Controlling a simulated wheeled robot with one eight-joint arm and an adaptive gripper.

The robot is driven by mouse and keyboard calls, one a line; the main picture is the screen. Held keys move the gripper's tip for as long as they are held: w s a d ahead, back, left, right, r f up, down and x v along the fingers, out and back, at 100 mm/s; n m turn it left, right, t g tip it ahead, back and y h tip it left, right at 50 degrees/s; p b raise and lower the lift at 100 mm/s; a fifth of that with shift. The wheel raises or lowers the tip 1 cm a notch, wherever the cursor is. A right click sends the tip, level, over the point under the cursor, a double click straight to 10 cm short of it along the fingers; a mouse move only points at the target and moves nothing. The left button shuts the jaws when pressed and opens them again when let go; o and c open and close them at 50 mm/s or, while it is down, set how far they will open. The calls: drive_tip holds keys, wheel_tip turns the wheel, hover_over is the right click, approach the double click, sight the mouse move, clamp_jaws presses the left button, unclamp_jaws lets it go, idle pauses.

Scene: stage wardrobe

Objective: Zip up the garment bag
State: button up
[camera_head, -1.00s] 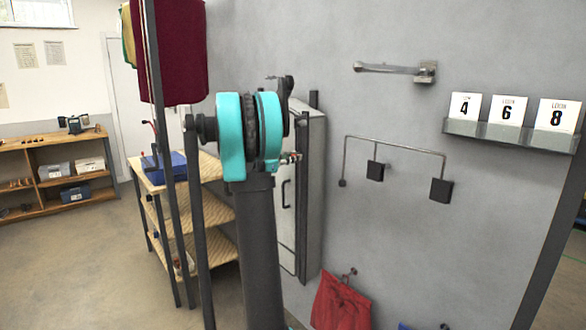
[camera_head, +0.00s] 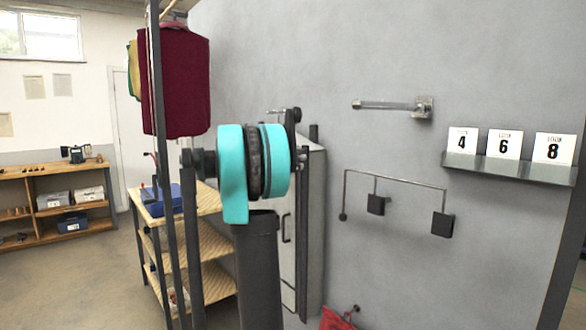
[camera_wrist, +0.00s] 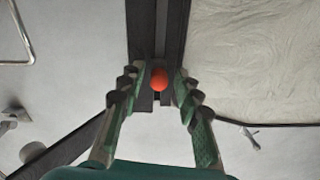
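The garment bag (camera_wrist: 255,60) shows in the wrist view as a pale, crinkled panel with dark edging. A dark strip with a narrow track runs down the top middle, and a round orange-red pull (camera_wrist: 159,78) sits at its lower part. My gripper (camera_wrist: 158,90) has its green fingers apart, one on each side of the pull, with a visible gap to each. In the head view a pale upright panel with dark edges (camera_head: 313,225), likely the bag, stands behind my arm. My arm hides part of it, and the fingers cannot be made out there.
The grey wall (camera_head: 300,60) holds a bent metal rail (camera_head: 395,180), a bar bracket (camera_head: 390,105) and a shelf of number cards (camera_head: 510,168). A wooden shelf unit (camera_head: 205,245) and a rack with a maroon garment (camera_head: 183,80) stand left of my arm.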

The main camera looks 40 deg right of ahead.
drive_tip(key=s+a, duration=0.1)
drive_tip(key=a, duration=1.1)
drive_tip(key=shift+s, duration=0.1)
drive_tip(key=shift+f, duration=0.1)
drive_tip(key=s+a+f+n+t+y, duration=0.1)
drive_tip(key=s+a+f+n+y, duration=0.25)
drive_tip(key=f, duration=0.45)
drive_tip(key=s+a+f+n+y, duration=0.3)
drive_tip(key=s+a+f, duration=0.15)
drive_tip(key=f, duration=0.45)
drive_tip(key=s+a+f+n+t+y, duration=0.1)
drive_tip(key=s+a+f+n+y, duration=0.3)
drive_tip(key=f, duration=0.4)
drive_tip(key=s+a+f+n+y, duration=0.7)
drive_tip(key=s+a+f, duration=0.8)
drive_tip(key=a, duration=0.4)
drive_tip(key=shift+s+a+f+n+t, duration=0.15)
drive_tip(key=shift+a+f+n+t, duration=0.15)
drive_tip(key=shift+f+n, duration=0.4)
